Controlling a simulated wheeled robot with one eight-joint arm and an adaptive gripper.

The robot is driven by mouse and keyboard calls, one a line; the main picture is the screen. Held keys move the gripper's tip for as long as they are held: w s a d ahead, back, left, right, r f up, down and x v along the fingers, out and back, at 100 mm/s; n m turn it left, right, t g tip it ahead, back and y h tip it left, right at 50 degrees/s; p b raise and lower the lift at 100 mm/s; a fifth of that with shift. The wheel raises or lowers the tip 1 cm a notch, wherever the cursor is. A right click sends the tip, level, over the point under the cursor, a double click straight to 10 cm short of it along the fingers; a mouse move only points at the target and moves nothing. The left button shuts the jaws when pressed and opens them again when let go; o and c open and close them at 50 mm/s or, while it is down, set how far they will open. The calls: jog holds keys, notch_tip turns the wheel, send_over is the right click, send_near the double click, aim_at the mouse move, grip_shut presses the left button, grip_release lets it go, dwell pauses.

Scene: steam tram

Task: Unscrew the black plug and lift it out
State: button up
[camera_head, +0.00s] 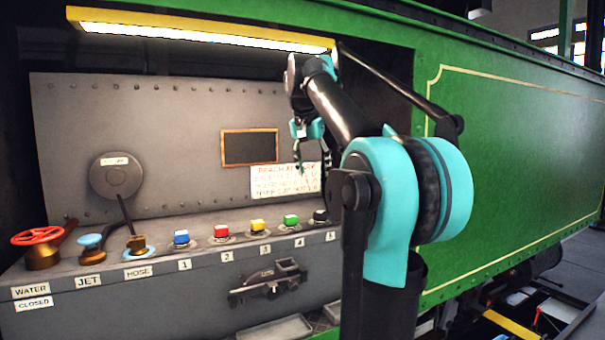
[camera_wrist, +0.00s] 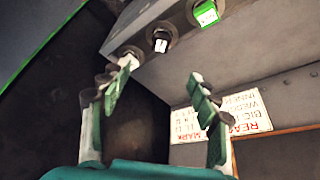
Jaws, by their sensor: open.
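The black plug (camera_head: 320,215) stands in the last visible place of the row on the grey ledge, by label 5, partly hidden by my arm. In the wrist view the black plug (camera_wrist: 161,40) has a white mark on top and sits in a round collar beside the green plug. My gripper (camera_head: 313,169) hangs above the ledge, up and a little left of the black plug. In the wrist view my gripper (camera_wrist: 160,74) has its fingers spread apart with nothing between them, and the plug lies beyond the fingertips.
Green (camera_head: 291,220), yellow (camera_head: 257,225), red (camera_head: 222,232) and blue (camera_head: 181,238) plugs line the ledge. A lever (camera_head: 127,215), blue knob (camera_head: 91,243) and red handwheel (camera_head: 37,236) stand left. A white notice (camera_head: 285,181) is behind. Another round collar (camera_wrist: 130,53) shows near one finger.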

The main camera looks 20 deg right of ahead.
aim_at(320, 212)
jog(key=x, duration=1.7)
jog(key=shift+f, duration=0.1)
jog(key=shift+c, duration=0.4)
grip_shut()
jog(key=shift+n+t+y, duration=0.4)
jog(key=shift+n+y, duration=0.3)
jog(key=shift+n, duration=1.4)
jog(key=shift+n, duration=0.5)
jog(key=shift+r, duration=3.8)
